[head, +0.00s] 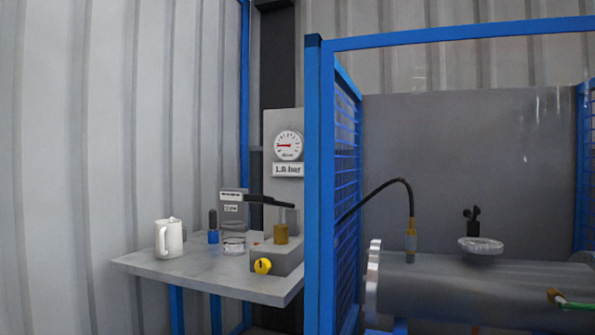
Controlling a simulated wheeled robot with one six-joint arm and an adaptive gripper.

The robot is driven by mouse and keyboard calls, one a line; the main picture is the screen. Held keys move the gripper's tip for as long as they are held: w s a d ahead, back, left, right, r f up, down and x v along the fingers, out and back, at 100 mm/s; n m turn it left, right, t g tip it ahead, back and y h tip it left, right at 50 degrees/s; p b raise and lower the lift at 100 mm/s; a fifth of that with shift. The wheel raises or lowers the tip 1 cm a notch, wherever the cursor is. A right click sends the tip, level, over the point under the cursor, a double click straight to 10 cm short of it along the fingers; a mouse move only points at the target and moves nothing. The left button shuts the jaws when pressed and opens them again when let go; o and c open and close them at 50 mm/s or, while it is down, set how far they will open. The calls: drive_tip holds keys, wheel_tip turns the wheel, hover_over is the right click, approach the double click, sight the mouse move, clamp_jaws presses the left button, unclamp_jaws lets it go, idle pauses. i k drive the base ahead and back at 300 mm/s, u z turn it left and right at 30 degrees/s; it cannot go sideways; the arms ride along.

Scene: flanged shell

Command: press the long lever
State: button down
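A long dark lever (268,200) lies almost level above a small hand pump on the bench. It slopes slightly down to the right and its right end is over a brass cylinder (281,233). The cylinder stands on a grey block (284,258) with a yellow knob (262,266) on its front. The lever's left end is in front of or close to a small labelled plate (233,200); I cannot tell if they touch. My gripper is not in view.
A blue fence post (319,190) stands right of the bench, before a flanged shell (470,288).

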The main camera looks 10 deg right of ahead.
sight(263, 199)
drive_tip(key=i, duration=0.4)
drive_tip(key=u, duration=0.65)
drive_tip(key=k, duration=0.4)
drive_tip(key=u, duration=0.65)
drive_tip(key=i, duration=0.5)
drive_tip(key=z, duration=0.05)
